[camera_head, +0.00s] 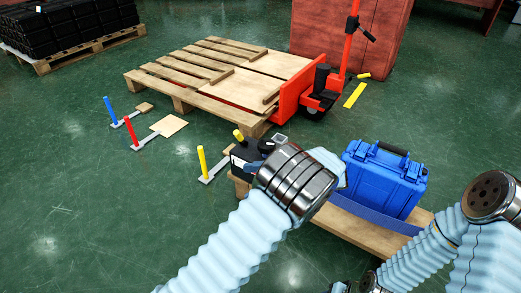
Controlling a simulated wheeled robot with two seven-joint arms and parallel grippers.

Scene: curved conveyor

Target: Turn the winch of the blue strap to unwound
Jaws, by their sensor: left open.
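My left gripper (262,148) is at the left end of the wooden base (350,226), beyond my dark wrist, and is open. It is small and partly hidden by the wrist. A black block (240,160) with a short yellow handle (238,134) is right beside it; I cannot tell whether they touch. The blue strap (376,214) runs along the front of the base below the blue case (384,178). I cannot make out its winch clearly, as my left wrist covers that end. My right arm is at the right edge, with its gripper not in view.
Upright blue (110,110), red (131,130) and yellow (203,161) handles stand on grey plates on the floor to the left. A wooden pallet (205,72) and a red pallet jack (291,102) are behind.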

